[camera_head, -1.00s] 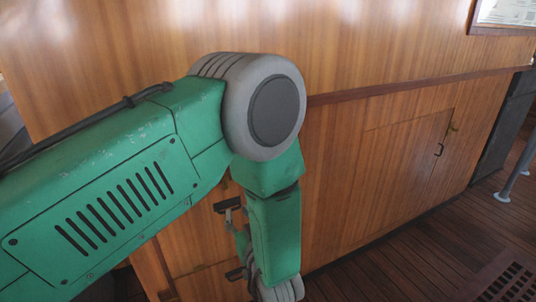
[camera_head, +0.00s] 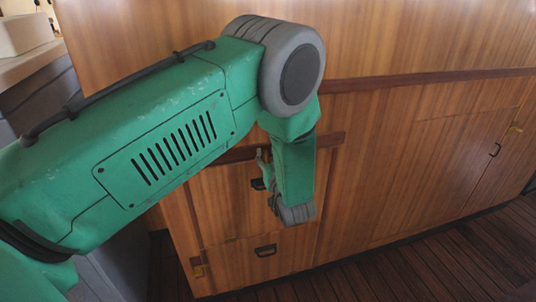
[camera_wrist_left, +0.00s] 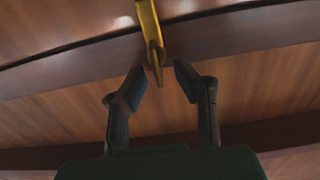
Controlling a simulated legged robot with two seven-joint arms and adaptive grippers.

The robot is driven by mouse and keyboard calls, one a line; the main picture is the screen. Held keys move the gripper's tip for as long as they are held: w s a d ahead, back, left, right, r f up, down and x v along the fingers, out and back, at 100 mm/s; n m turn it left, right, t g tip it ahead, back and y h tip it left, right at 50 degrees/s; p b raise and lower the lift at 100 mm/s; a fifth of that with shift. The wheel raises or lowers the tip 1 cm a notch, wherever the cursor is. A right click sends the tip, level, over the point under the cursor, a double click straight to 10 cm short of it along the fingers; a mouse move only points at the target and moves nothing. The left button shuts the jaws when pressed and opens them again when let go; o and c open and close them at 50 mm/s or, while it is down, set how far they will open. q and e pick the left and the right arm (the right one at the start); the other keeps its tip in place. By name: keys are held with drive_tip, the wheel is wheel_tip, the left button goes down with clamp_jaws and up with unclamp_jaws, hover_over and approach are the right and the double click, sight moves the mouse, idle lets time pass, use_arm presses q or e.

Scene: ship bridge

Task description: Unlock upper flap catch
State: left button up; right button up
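A brass catch (camera_wrist_left: 150,30) shows at the top middle of the left wrist view, crossing a dark wooden strip. Its lower end appears between the fingertips of my left gripper (camera_wrist_left: 158,76). The two dark fingers are apart, with no grip on the catch visible; I cannot tell whether either touches it. In the head view, my green left arm reaches in front of the wooden cabinet, and the forearm hides most of the left gripper (camera_head: 264,172) and the catch near it. My right gripper is in neither view.
The wooden cabinet front (camera_head: 410,120) fills most of the head view. Plank floor (camera_head: 410,270) lies below.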

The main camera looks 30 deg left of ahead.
use_arm(q)
drive_tip(key=shift+w+a, duration=0.25)
clamp_jaws()
